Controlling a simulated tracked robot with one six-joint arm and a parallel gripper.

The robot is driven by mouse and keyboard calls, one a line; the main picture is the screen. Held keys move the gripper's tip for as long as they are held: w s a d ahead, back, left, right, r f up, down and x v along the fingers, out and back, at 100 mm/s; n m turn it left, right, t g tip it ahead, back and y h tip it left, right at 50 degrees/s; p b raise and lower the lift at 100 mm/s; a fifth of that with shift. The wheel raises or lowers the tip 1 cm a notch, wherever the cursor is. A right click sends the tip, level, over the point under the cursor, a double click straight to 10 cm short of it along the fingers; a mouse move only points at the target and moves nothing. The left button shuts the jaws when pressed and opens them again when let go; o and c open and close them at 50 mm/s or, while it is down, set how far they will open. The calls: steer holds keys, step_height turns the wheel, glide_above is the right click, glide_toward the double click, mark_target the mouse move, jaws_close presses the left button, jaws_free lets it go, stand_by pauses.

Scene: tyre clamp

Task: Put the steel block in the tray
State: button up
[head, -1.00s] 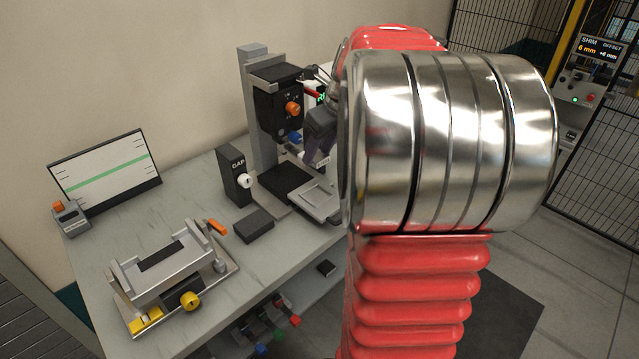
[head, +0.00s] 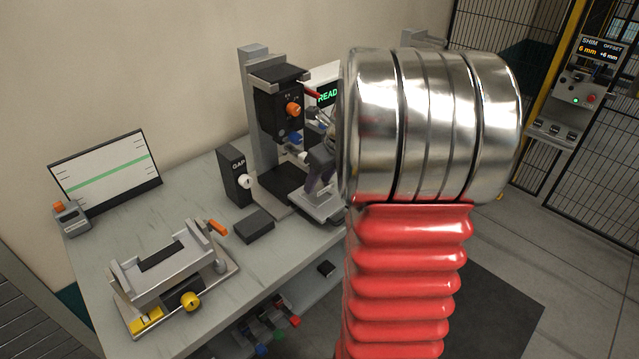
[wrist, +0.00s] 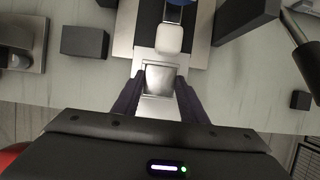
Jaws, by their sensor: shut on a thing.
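My gripper (wrist: 160,86) has its two purple fingers closed on a shiny steel block (wrist: 161,78) in the wrist view. In the head view my gripper (head: 317,184) is partly hidden by my arm, and the block cannot be made out there. The fingers are just above or at a shallow silver tray (head: 318,208) at the foot of the press-like stand. I cannot tell whether the block touches the tray. A pale surface shows between the fingers below the block.
The stand (head: 262,120) with its orange knob rises behind my gripper; its white tip (wrist: 170,38) is close ahead. A dark block (head: 253,225) and the GAP box (head: 236,174) stand to the left. A clamp fixture (head: 172,275) and a monitor (head: 105,172) are farther left.

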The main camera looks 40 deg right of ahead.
steer(key=shift+f, duration=0.65)
steer(key=shift+f, duration=0.6)
steer(key=o, duration=1.1)
steer(key=shift+f, duration=0.1)
steer(key=o, duration=0.3)
steer(key=shift+s+a+f, duration=0.1)
steer(key=shift+o, duration=0.2)
steer(key=shift+r, duration=0.35)
steer(key=v, duration=1.2)
steer(key=shift+r, duration=0.5)
